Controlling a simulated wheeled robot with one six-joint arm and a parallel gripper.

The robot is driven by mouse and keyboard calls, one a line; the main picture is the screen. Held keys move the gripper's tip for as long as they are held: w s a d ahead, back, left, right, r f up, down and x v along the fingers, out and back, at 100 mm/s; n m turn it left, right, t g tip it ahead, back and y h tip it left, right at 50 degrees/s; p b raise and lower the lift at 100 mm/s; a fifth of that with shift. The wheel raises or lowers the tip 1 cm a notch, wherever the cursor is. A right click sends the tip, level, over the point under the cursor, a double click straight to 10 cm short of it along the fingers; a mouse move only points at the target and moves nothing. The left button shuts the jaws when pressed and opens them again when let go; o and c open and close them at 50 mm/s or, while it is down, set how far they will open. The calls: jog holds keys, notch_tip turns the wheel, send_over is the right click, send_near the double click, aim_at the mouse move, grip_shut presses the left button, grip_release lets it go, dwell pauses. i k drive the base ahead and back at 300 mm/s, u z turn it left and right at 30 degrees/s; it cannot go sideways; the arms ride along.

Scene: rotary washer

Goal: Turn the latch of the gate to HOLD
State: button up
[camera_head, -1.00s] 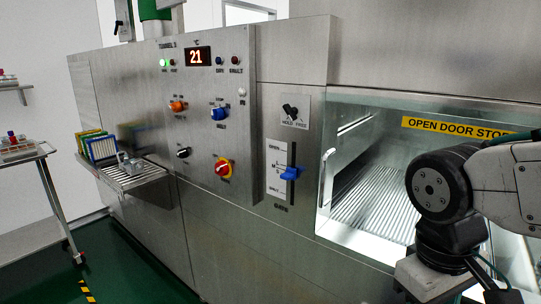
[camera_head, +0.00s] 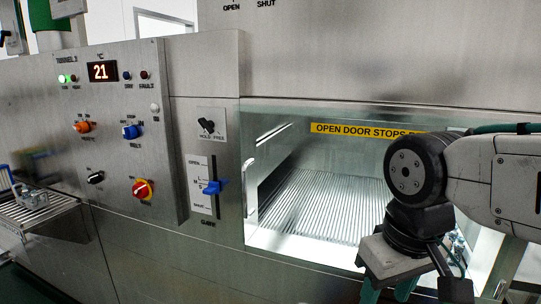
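The latch is a black knob (camera_head: 207,126) on a small plate marked HOLD at left and FREE at right, upper left of the lit opening. Its grip slants; I cannot tell which end points. Below it, a blue lever (camera_head: 215,187) sits in a vertical slot on a white scale marked OPEN at the top. The gate seems to be the clear panel over the opening, with a pale upright handle (camera_head: 250,187) at its left edge. My gripper (camera_head: 386,292) is at the lower right, apart from the latch. Its teal fingers are cut off by the bottom edge.
A steel control panel (camera_head: 120,180) with coloured knobs and a red display reading 21 stands left. A yellow sign (camera_head: 360,130) about the open door crosses the opening. A wire shelf (camera_head: 45,215) juts out at far left. My arm covers the opening's right side.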

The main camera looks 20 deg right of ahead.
aim_at(208, 126)
jog(key=k, duration=1.25)
jog(key=u, duration=0.95)
jog(key=i, duration=1.6)
jog(key=z, duration=0.5)
